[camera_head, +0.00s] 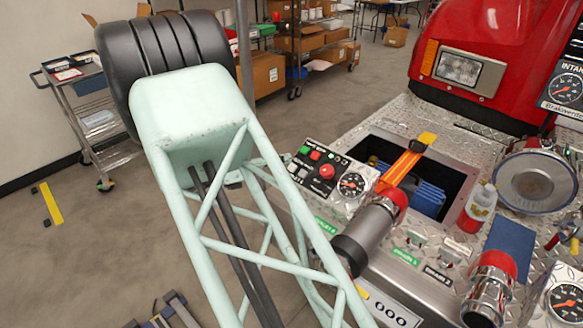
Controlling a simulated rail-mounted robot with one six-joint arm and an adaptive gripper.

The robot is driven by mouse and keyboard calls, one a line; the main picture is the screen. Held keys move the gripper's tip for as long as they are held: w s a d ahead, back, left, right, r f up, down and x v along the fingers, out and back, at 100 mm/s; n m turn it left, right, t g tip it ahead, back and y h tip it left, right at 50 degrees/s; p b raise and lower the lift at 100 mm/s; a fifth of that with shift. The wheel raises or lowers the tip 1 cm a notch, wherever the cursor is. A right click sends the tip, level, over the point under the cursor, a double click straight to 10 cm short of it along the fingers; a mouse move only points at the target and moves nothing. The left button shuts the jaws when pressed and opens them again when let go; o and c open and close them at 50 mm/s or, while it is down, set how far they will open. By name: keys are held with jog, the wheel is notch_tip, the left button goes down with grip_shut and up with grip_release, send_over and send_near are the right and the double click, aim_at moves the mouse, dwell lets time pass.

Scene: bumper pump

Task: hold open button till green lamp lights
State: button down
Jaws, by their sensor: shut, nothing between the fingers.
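A black control panel (319,168) sits on the diamond-plate deck near the middle, just right of my pale green arm. It carries a green button (304,150), a red button (327,171) and several smaller round controls. Their labels are too small to read, so I cannot tell which is the open button. Small round fittings show at the panel's upper right; I cannot tell which is the green lamp or whether one is lit. A round gauge (352,185) is beside the panel. I cannot make out my gripper; my arm's lattice link covers part of the deck.
A grey cylinder with a red end (364,237) is right of my arm. An orange strap (404,165) lies across an open well with blue items (429,197). A bottle (478,208) and large round fitting (536,182) are right. A cart (88,110) stands left.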

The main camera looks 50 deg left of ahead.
jog(key=shift+s+r, duration=0.45)
jog(key=shift+r, duration=0.25)
jog(key=shift+s+r, duration=0.45)
jog(key=shift+r, duration=0.25)
